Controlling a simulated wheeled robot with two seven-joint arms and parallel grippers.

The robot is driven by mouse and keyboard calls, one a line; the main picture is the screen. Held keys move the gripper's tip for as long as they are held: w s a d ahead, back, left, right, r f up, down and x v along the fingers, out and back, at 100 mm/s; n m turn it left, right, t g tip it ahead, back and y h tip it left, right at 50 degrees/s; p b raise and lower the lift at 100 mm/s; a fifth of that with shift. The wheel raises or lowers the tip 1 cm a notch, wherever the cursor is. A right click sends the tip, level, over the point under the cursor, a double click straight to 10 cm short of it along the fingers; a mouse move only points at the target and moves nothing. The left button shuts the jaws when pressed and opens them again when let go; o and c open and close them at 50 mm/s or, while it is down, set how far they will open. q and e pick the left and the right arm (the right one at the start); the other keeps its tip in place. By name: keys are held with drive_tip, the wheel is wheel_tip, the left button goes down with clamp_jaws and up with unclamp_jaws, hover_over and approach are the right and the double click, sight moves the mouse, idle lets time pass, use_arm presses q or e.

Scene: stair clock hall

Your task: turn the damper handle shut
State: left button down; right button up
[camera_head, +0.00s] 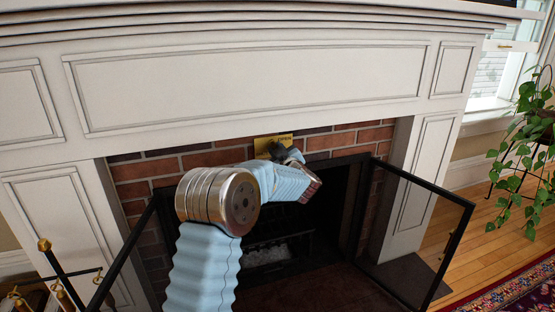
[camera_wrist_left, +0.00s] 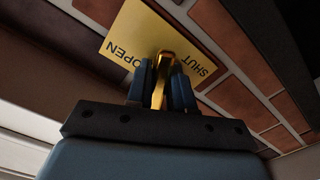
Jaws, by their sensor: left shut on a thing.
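The brass damper handle (camera_wrist_left: 162,68) shows in the left wrist view in front of a yellow plate (camera_wrist_left: 143,30) lettered OPEN and SHUT. The lettering is upside down in that view. The handle lies between the two words. My left gripper (camera_wrist_left: 160,88) is shut on the handle, one dark finger on each side. In the head view the plate (camera_head: 264,142) is on the brick above the firebox, partly covered by my left gripper (camera_head: 284,150). The handle is hidden there. My right gripper is not in view.
A white mantel (camera_head: 250,75) surrounds the brick. A black-framed fire screen panel (camera_head: 441,245) stands swung out at the right of the dark firebox. Fire tools (camera_head: 50,262) stand at lower left. A leafy plant (camera_head: 525,150) is at far right.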

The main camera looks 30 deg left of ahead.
use_arm(q)
drive_tip(key=n+b, duration=0.1)
drive_tip(key=n, duration=0.1)
drive_tip(key=n+b, duration=0.1)
drive_tip(key=b, duration=0.1)
drive_tip(key=shift+s+f+n, duration=0.1)
drive_tip(key=shift+f+n, duration=0.25)
drive_tip(key=shift+n, duration=0.05)
drive_tip(key=n+b, duration=0.4)
drive_tip(key=shift+a+f+b, duration=0.1)
drive_tip(key=shift+b, duration=0.2)
drive_tip(key=shift+n+b, duration=1.6)
drive_tip(key=shift+n, duration=0.7)
drive_tip(key=c, duration=1.1)
unclamp_jaws()
drive_tip(key=v, duration=1.4)
